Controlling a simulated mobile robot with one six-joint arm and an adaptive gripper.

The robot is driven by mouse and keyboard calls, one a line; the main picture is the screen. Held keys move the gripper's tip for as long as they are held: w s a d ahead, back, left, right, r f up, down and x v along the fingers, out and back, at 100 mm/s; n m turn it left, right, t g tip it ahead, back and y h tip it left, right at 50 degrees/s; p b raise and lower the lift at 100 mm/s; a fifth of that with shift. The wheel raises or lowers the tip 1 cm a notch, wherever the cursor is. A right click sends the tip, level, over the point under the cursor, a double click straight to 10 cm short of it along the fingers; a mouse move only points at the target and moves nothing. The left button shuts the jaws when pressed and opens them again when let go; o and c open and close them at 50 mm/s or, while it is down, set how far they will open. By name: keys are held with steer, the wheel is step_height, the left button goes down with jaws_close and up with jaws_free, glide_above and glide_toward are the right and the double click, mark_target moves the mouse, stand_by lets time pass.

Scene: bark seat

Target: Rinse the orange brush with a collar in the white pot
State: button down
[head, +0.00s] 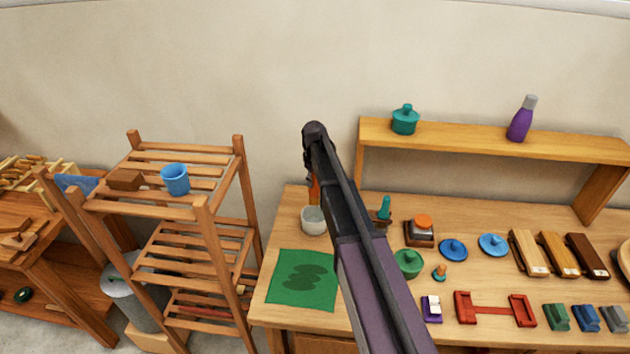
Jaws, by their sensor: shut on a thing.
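The white pot (312,221) stands on the workbench, at the back left, just left of my arm. The orange brush (314,190) is upright above the pot, partly hidden behind my arm. My gripper (310,174) is shut on the brush near its upper part. The brush's lower end is at or just inside the pot's mouth; I cannot tell how deep it reaches. The collar is too small to make out.
A green mat (303,280) lies in front of the pot. Right of my arm are a green lidded pot (408,264), a teal-handled item (384,208), blue lids (453,250) and a red stand (495,309). A raised shelf (460,139) runs behind. A slatted rack (190,207) stands left.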

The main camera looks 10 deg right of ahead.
mark_target(314, 195)
steer(key=shift+f+b, duration=2.6)
steer(key=shift+f, duration=0.2)
steer(key=shift+f+b, duration=0.45)
steer(key=shift+b, duration=0.05)
steer(key=shift+s, duration=0.1)
stand_by(0.8)
steer(key=shift+r+p, duration=3.5)
steer(key=shift+f, duration=0.1)
